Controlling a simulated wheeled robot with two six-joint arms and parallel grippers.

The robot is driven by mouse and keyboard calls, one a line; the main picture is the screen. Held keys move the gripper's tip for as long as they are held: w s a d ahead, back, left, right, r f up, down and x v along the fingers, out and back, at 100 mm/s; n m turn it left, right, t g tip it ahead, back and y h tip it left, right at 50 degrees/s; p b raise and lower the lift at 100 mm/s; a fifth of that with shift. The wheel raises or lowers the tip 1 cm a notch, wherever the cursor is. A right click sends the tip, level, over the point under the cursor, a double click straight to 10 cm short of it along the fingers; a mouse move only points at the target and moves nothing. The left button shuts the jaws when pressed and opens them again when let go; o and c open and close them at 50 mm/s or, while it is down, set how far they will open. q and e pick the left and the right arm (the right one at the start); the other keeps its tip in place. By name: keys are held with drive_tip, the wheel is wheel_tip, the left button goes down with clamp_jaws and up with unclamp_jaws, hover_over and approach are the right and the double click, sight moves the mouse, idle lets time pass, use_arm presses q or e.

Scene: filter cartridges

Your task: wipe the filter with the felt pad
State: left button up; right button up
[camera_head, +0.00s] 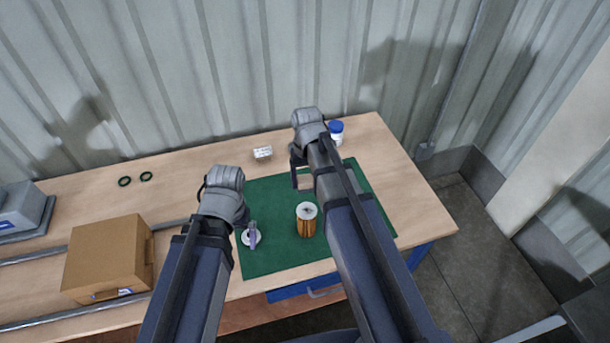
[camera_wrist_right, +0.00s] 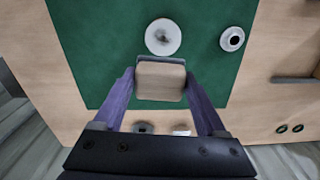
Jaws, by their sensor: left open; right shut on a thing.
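The filter (camera_head: 306,222) stands upright on the green mat (camera_head: 275,262), an orange pleated cylinder with a white top. A dark grey smudge shows on that top, also in the right wrist view (camera_wrist_right: 163,37). My right gripper (camera_wrist_right: 160,88) is shut on the felt pad (camera_wrist_right: 160,80), a beige block between its purple fingers. In the head view the right gripper (camera_head: 301,176) is behind the filter, with the pad apart from it and mostly hidden by the arm. My left gripper (camera_head: 251,236) is open, left of the filter, over a white round cap (camera_head: 246,239).
A white-and-blue bottle (camera_head: 336,133) and a small white box (camera_head: 263,153) stand at the back of the table. Two dark rings (camera_head: 135,179) lie at the left. A cardboard box (camera_head: 108,258) sits by metal rails at the front left. The mat's front is clear.

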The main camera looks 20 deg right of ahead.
sight(307, 211)
drive_tip(key=shift+f, duration=0.15)
drive_tip(key=shift+f+b, duration=0.5)
drive_tip(key=shift+b, duration=0.1)
wheel_tip(307, 211, down, 5)
drive_tip(key=b, duration=0.4)
drive_tip(key=shift+r+b, duration=0.1)
drive_tip(key=shift+b, duration=0.3)
drive_tip(key=shift+f+b, duration=1)
drive_tip(key=shift+f, duration=0.05)
drive_tip(key=shift+r, duration=0.1)
drive_tip(key=shift+s, duration=0.1)
drive_tip(key=shift+s+a+r, duration=0.1)
drive_tip(key=shift+s+a, duration=0.05)
drive_tip(key=shift+s, duration=0.55)
drive_tip(key=shift+s+a, duration=0.1)
drive_tip(key=shift+s, duration=0.55)
